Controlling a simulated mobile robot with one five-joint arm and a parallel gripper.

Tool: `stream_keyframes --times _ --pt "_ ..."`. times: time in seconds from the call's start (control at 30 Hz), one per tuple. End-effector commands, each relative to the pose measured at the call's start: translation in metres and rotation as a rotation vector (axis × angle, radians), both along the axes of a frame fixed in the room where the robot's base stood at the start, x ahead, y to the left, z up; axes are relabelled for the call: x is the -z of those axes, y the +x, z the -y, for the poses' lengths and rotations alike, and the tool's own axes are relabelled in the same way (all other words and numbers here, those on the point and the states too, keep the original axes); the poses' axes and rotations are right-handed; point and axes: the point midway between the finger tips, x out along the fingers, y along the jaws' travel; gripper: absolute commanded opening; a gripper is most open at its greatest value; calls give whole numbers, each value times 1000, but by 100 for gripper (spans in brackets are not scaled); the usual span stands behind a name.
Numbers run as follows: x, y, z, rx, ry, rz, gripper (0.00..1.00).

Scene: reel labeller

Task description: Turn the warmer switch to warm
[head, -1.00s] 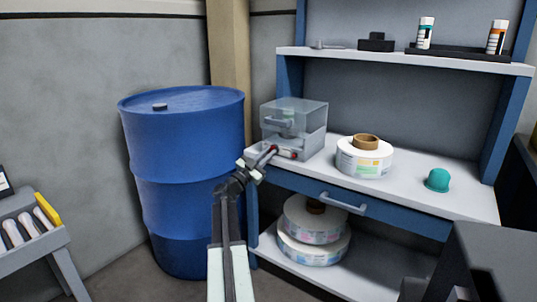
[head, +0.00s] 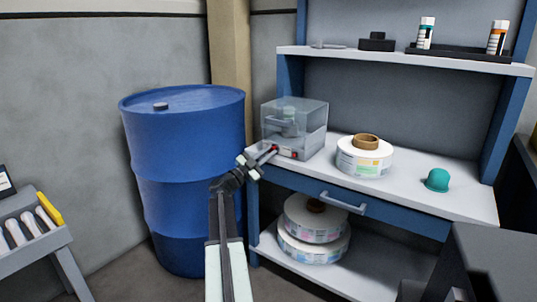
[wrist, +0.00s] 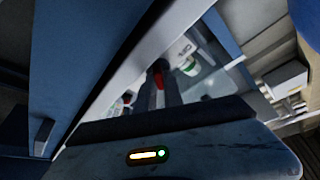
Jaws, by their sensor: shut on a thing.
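The warmer (head: 313,143) is a grey box with a clear cover at the left end of the workbench. A container (head: 289,120) shows inside through the cover. Its low front panel has small red parts, the warmer switch (head: 275,148) among them. My gripper (head: 270,153) reaches up to the left part of this front and is shut on the switch. In the wrist view, my dark fingers (wrist: 159,88) have a red piece between them, with the clear box behind. The fingers partly cover the switch, so I cannot read its setting.
A white label reel (head: 364,163) with a brown core stands right of the warmer. A teal dome (head: 437,180) sits farther right. A blue drum (head: 185,180) stands close left of my arm. A drawer handle (head: 343,202) sticks out below the worktop.

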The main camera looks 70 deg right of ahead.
Motion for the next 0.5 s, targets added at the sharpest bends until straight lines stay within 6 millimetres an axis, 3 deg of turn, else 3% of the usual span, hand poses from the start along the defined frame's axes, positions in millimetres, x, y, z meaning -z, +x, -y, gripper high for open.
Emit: stream_keyframes --times 0.03,0.07,0.5 --pt "0 2 0 -6 0 -1 14" --pt "0 2 0 -6 0 -1 21" --pt "4 5 -8 -3 0 0 21"
